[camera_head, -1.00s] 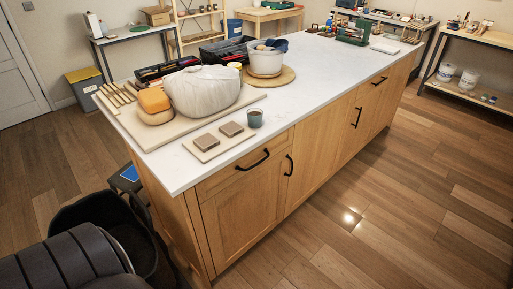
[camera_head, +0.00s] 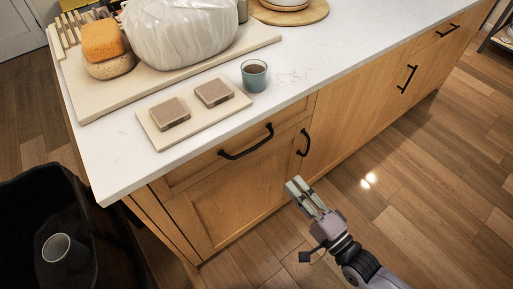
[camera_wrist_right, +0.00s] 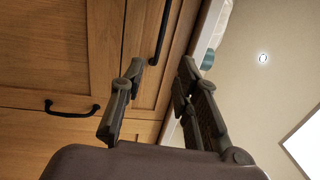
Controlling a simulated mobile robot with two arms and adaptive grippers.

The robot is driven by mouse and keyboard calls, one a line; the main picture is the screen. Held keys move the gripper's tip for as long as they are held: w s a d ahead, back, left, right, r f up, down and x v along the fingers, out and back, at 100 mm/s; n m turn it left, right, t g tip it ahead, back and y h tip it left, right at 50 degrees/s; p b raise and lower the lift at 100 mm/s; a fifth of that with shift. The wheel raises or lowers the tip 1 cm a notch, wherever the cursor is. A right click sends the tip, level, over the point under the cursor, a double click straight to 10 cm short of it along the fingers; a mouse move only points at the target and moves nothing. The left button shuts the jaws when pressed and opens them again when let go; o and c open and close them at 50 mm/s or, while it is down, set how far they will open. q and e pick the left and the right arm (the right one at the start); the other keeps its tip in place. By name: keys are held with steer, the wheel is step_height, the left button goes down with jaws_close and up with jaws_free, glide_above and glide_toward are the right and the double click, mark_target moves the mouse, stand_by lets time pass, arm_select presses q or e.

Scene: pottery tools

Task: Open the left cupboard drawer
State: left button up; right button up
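The left cupboard drawer (camera_head: 200,167) is a wooden front under the worktop at the near end of the island, and it looks shut. Its black bar handle (camera_head: 247,143) is clear in the head view; the same handle shows upright at the top of the right wrist view (camera_wrist_right: 160,35). My right gripper (camera_head: 297,187) is in front of the island, below and to the right of that handle, apart from it. In the right wrist view my right gripper (camera_wrist_right: 161,68) has its fingers spread with nothing between them. My left gripper is out of view.
A cupboard door (camera_head: 232,202) with its own black handle (camera_head: 304,142) is below the drawer. A cup (camera_head: 254,75) and a board with two brown blocks (camera_head: 192,131) stand near the worktop edge. A black bin (camera_head: 30,200) is at the left.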

mark_target(257, 145)
steer(key=p+x, duration=0.1)
steer(key=x, duration=1.5)
steer(key=shift+r, duration=0.1)
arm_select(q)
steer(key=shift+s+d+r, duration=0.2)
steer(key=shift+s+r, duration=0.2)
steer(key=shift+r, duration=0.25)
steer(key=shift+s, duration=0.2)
arm_select(e)
jaws_close()
